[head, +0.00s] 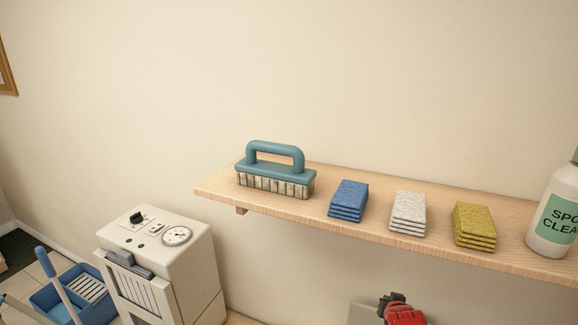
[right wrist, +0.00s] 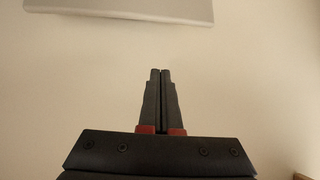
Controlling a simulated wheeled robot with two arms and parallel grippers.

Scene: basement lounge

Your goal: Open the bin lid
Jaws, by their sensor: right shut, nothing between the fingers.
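My right gripper (head: 391,299) is at the bottom edge of the head view, below the shelf, with only its red and black end showing. In the right wrist view its two dark fingers (right wrist: 160,72) are together and hold nothing. A light grey panel (head: 361,313) shows partly just left of the gripper in the head view. A grey flat surface (right wrist: 125,9) also crosses the top of the right wrist view, apart from the fingertips. I cannot tell whether either is the bin lid. My left gripper is out of view.
A wooden shelf (head: 400,239) on the wall holds a teal brush (head: 275,170), blue pads (head: 348,200), white pads (head: 407,211), yellow pads (head: 474,225) and a cleaner bottle (head: 554,215). A white machine with a dial (head: 185,255) and a blue bucket (head: 50,300) stand at left.

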